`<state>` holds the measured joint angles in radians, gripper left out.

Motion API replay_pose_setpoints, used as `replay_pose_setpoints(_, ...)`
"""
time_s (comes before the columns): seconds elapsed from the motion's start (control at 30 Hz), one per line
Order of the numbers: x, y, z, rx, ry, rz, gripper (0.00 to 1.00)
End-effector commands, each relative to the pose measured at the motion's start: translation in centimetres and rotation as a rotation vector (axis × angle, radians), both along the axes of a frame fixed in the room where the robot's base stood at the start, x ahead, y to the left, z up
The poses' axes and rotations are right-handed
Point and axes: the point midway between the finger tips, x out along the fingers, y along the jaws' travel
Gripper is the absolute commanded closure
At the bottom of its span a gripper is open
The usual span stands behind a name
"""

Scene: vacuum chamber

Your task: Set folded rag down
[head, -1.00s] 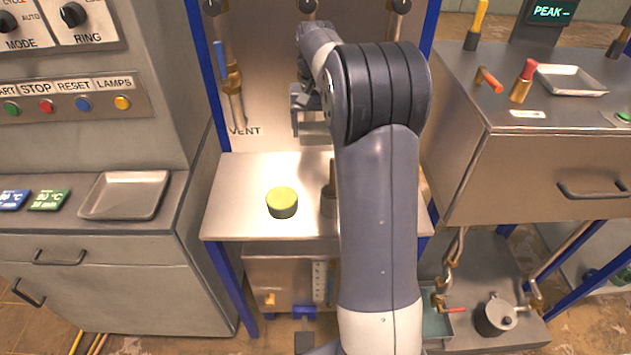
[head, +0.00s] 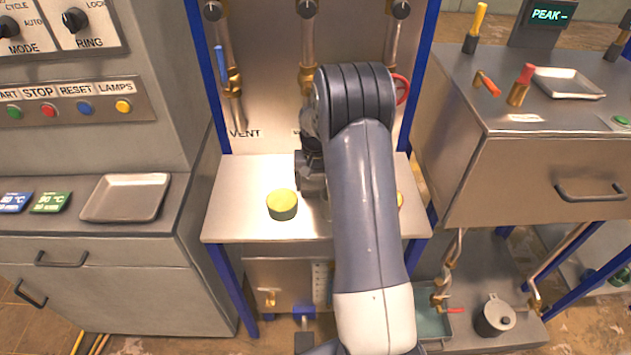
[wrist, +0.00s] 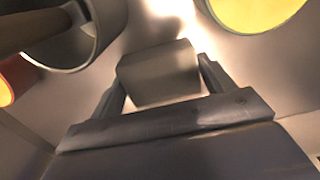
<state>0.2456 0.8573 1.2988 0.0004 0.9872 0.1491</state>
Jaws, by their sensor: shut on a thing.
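The folded rag (wrist: 158,82) shows in the wrist view as a grey-beige block. My gripper (wrist: 161,68) is shut on it, with one finger at each side. The rag is over or on the bright metal bench top (head: 235,190); I cannot tell whether it touches. In the head view my arm hides the rag and the fingertips, and only part of my wrist shows above the bench, right of the yellow-topped round tin.
The yellow-topped tin (head: 282,205) stands on the bench, and its top shows at upper right in the wrist view (wrist: 255,10). A grey cup (wrist: 75,50) with a brown handle is at upper left there, beside a red-orange thing (wrist: 15,78). The bench's left part is clear.

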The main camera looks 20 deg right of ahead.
Motion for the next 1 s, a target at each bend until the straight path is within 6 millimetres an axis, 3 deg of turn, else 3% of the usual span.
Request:
replay_pose_setpoints(0.2, 0.0, 0.0, -0.2, 0.000, 0.001, 0.000, 0.42)
replay_pose_setpoints(0.23, 0.0, 0.0, -0.3, 0.000, 0.001, 0.000, 0.21)
replay_pose_setpoints(0.47, 0.0, 0.0, -0.2, 0.000, 0.000, 0.000, 0.02)
replay_pose_setpoints(0.77, 0.0, 0.0, 0.1, 0.000, -0.001, 0.000, 0.02)
replay_pose_setpoints(1.0, 0.1, 0.0, 3.8, -0.002, -0.007, 0.000, 0.02)
